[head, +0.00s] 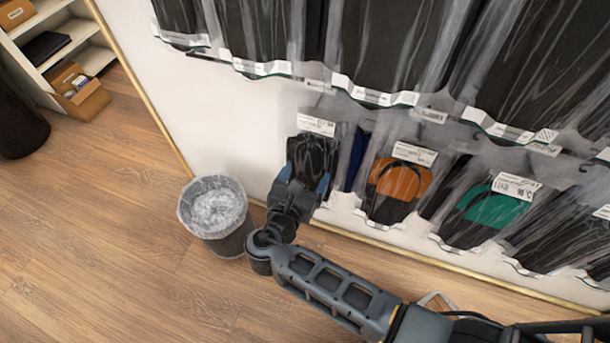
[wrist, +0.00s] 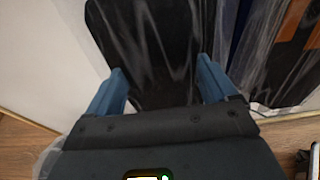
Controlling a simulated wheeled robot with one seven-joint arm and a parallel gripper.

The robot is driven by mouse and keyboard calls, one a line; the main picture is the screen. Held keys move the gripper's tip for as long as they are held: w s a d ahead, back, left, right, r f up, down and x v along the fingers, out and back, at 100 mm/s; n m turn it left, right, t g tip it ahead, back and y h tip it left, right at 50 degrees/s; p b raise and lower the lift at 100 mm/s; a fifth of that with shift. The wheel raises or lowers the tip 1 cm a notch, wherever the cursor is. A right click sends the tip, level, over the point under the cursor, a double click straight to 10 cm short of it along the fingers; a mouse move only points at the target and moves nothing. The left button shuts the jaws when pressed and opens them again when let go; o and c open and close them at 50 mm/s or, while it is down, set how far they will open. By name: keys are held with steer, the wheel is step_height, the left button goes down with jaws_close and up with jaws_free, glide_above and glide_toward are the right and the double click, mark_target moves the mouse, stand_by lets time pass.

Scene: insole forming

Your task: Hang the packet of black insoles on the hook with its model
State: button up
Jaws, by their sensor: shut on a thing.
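The packet of black insoles (head: 313,158) is a clear bag with a white label along its top, upright in front of the wall at the left end of the lower row. My gripper (head: 306,182) is shut on the packet, with one blue finger at each side of it. In the wrist view, the black insole (wrist: 155,50) under shiny film stands between the blue fingers of my gripper (wrist: 160,88). The hook at the packet's top is too small and covered by film to make out, so I cannot tell whether the packet hangs on it.
Packets with orange (head: 402,180) and green (head: 490,210) insoles hang to the right, with a blue one (head: 357,158) close beside the held packet. Large black packets (head: 385,45) hang above. A lined waste bin (head: 215,212) stands on the floor at left. Bare wall (head: 225,120) lies left of the packet.

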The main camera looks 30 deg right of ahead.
stand_by(0.7)
steer(key=o, duration=0.9)
steer(key=shift+p+v, duration=0.95)
steer(key=shift+v, duration=2.95)
steer(key=shift+f, duration=0.1)
